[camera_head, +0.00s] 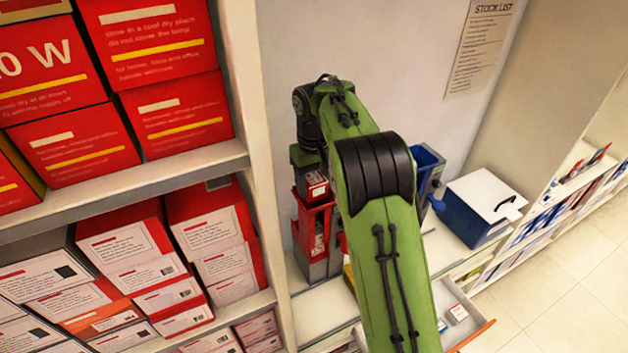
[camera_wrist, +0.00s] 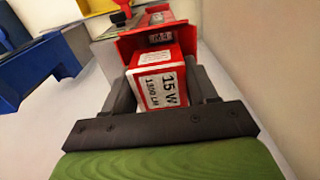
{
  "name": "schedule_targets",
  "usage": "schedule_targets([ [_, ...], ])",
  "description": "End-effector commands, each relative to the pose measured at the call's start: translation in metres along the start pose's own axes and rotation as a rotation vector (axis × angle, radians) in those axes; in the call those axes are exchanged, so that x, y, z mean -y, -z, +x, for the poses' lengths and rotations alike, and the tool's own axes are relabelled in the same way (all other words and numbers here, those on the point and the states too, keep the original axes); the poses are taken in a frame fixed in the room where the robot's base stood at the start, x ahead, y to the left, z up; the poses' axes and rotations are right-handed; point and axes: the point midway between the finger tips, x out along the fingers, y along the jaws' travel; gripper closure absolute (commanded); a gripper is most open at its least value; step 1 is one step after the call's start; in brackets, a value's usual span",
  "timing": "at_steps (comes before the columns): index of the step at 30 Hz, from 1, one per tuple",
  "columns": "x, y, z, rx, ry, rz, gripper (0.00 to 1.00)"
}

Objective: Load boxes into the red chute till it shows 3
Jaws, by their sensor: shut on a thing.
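No count on the chute is readable.
A blue chute (camera_head: 428,160) stands to the right, partly behind my arm. Beyond it is a blue and white bin (camera_head: 482,208). An open drawer (camera_head: 472,325) holds small boxes. Shelves of red cartons (camera_head: 178,115) rise on the left.

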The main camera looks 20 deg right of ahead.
Motion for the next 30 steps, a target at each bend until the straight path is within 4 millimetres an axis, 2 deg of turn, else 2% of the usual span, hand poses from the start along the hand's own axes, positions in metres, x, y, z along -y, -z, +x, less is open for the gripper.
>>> schedule_targets([
  [20,0.000,0.000,0.019,0.000,0.000,0.000,0.73],
  [24,0.000,0.000,0.018,0.000,0.000,0.000,0.73],
  [25,0.000,0.000,0.018,0.000,0.000,0.000,0.41],
  [30,0.000,0.000,0.017,0.000,0.000,0.000,0.18],
])
